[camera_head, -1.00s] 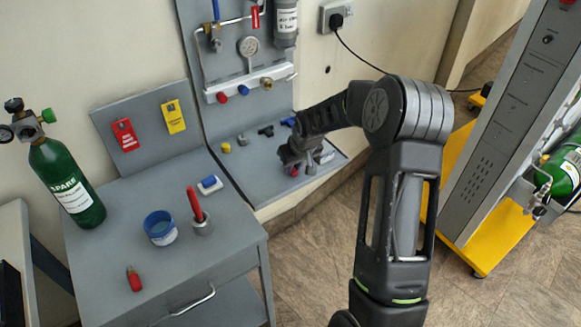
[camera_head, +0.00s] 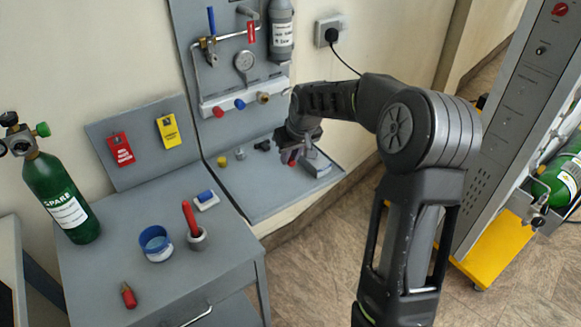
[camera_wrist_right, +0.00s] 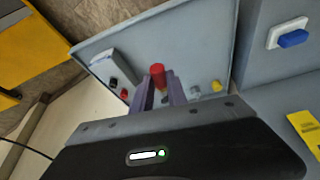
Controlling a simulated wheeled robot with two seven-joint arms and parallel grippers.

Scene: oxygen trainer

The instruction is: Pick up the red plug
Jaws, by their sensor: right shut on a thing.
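The red plug (camera_wrist_right: 157,73) shows in the right wrist view as a short red cylinder between my fingertips. My right gripper (camera_wrist_right: 160,88) is shut on it and holds it over the grey shelf. In the head view my right gripper (camera_head: 290,154) is above the right part of the shelf (camera_head: 262,202), and the plug is mostly hidden there by the fingers. My left gripper is not in view.
On the shelf are a yellow part (camera_head: 222,161), a grey part (camera_head: 240,153) and a black part (camera_head: 262,145). A grey block (camera_head: 318,164) is close to my right gripper. The manifold (camera_head: 228,104) is on the panel behind. The shelf's front is clear.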

